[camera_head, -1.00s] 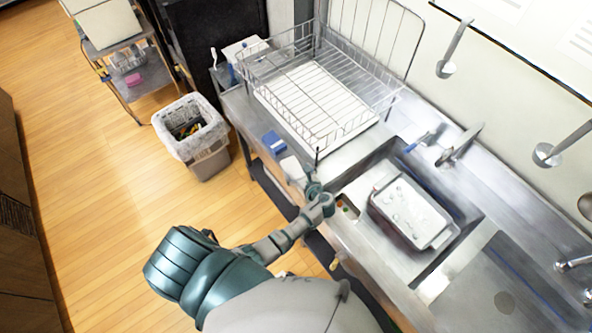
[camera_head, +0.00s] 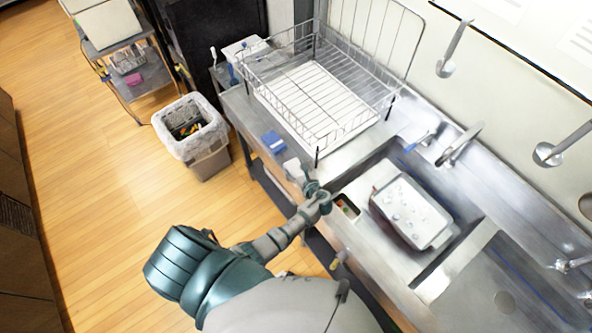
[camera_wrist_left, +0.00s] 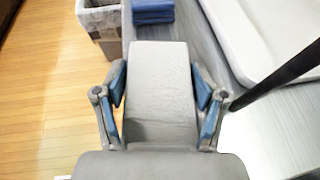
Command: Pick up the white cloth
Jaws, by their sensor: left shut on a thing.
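The white cloth (camera_head: 294,170) is a folded, pale block at the front edge of the steel counter, just below the blue cloth in the head view. My left gripper (camera_head: 308,184) is at its near end. In the left wrist view the cloth (camera_wrist_left: 160,62) stretches forward between the two blue-padded fingers of the left gripper (camera_wrist_left: 160,90), which is shut on it. Whether the cloth still touches the counter cannot be told. My right gripper is not in view.
A folded blue cloth (camera_head: 273,141) lies beside the wire dish rack (camera_head: 316,155). A grey tray (camera_head: 446,238) sits in the sink (camera_head: 465,205). A small container (camera_head: 346,208) with food scraps is close to my gripper. A lined bin (camera_head: 204,150) stands on the floor.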

